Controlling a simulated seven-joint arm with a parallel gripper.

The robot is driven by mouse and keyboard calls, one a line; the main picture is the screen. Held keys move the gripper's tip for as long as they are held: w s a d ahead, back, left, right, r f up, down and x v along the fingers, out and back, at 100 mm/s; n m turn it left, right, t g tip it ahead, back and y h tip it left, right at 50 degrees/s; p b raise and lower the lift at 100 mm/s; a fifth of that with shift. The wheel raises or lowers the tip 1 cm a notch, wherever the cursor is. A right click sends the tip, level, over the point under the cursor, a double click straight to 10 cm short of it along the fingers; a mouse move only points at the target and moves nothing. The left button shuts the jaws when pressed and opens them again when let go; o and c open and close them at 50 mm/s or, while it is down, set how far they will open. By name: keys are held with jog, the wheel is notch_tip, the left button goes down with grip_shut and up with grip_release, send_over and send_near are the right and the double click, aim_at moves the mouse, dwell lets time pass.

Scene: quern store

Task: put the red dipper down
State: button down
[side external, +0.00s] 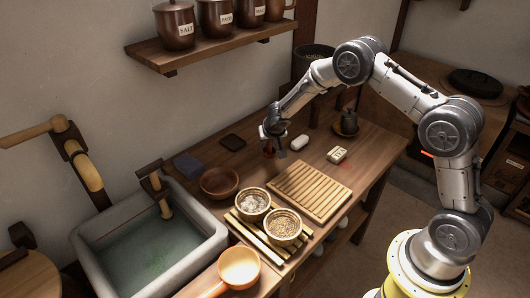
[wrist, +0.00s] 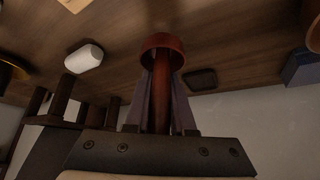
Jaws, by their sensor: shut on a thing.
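The red dipper (wrist: 162,42) is in my gripper (wrist: 161,90); in the wrist view its round cup end points toward the wooden counter and its straight red handle runs back between the fingers. In the side view my gripper (side external: 272,142) is over the back part of the counter, and the dipper (side external: 268,152) is small and dark red there, partly hidden by the fingers. I cannot tell whether the dipper touches the counter.
A white rounded object (side external: 300,142) lies just right of the gripper. A dark flat square (side external: 233,142) and a blue block (side external: 187,165) lie to the left. A brown bowl (side external: 220,182), a slatted wooden board (side external: 309,191) and a stone sink (side external: 150,246) are nearer the front.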

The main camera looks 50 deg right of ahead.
aim_at(266, 150)
jog(key=shift+w+a+x, duration=0.1)
jog(key=shift+x, duration=0.55)
jog(key=shift+w+a+x, duration=0.1)
jog(key=shift+a+x, duration=0.05)
jog(key=shift+x, duration=0.5)
jog(key=shift+f, duration=1.4)
jog(key=c, duration=0.8)
grip_release()
jog(key=shift+f, duration=0.15)
jog(key=shift+o, duration=0.2)
